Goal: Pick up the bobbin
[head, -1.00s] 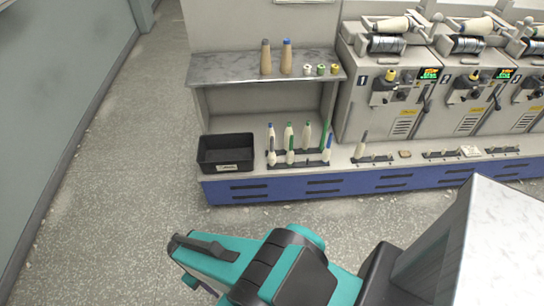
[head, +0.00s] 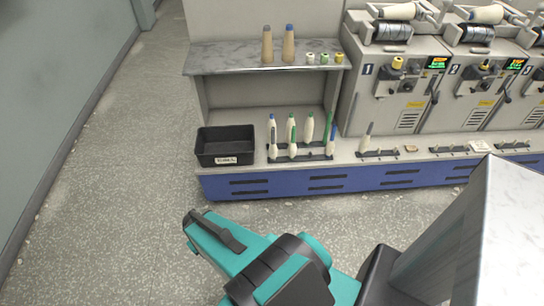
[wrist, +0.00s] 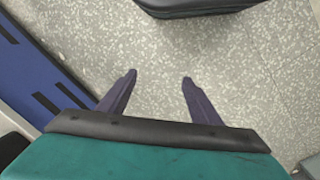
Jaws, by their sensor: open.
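Several cream bobbins with blue, green or dark tips stand upright on a dark peg tray (head: 300,157) on the lower ledge; one is a front bobbin with a green tip (head: 292,140). A single bobbin with a dark tip (head: 367,138) stands slightly tilted on a separate peg rail further right. In the head view my teal arm is in front of the ledge, and the fingers cannot be made out there. No bobbin shows in the wrist view.
A black bin (head: 225,146) stands left of the peg tray. A marble-like shelf (head: 230,58) above it holds two tan cones and several small spools. Winding machines (head: 395,85) stand to the right. The blue ledge front (head: 300,182) borders open speckled floor (head: 120,200).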

